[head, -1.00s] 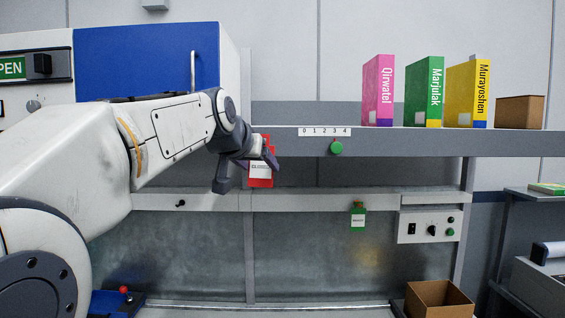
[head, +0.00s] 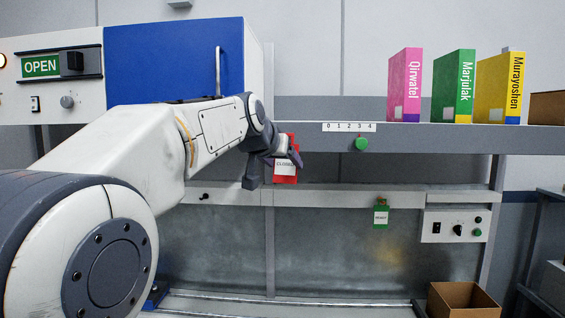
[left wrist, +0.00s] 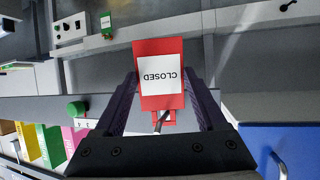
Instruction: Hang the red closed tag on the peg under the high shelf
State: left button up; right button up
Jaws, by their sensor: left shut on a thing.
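My left gripper (head: 268,167) is shut on the red closed tag (head: 286,178), which hangs upright in front of the rail under the high shelf. In the left wrist view the tag (left wrist: 161,88) sits between the fingers, its white CLOSED label upside down. A small dark peg (head: 204,196) sticks out of the rail, left of the tag and a little lower in the picture. A dark peg also shows at the top right of the left wrist view (left wrist: 288,6). My right gripper is not in view.
A green tag (head: 381,214) hangs from the rail further right, beside a switch box (head: 453,226). The high shelf (head: 420,140) carries pink, green and yellow binders and a green knob (head: 361,144). A blue door (head: 170,62) is upper left. An open carton (head: 462,302) stands lower right.

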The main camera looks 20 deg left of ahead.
pick_arm(q)
jog(key=o, duration=1.4)
jog(key=b+v, duration=0.3)
jog(key=v, duration=0.7)
jog(key=s+d+f+m+g+h, duration=0.2)
jog(key=s+d+f+g, duration=0.2)
jog(key=d+f, duration=0.65)
jog(key=s+d+f+m+g+h, duration=0.1)
jog(key=s+d+f+m+g, duration=0.2)
jog(key=d+f, duration=0.75)
jog(key=s+a+f+m+g+y, duration=0.1)
jog(key=s+f+g, duration=0.4)
jog(key=s+f, duration=1.6)
jog(key=shift+s+a+f+m+g+y, duration=0.3)
jog(key=shift+a+f+m+g+y, duration=0.1)
jog(key=shift+a+f+m, duration=0.35)
jog(key=shift+d, duration=0.1)
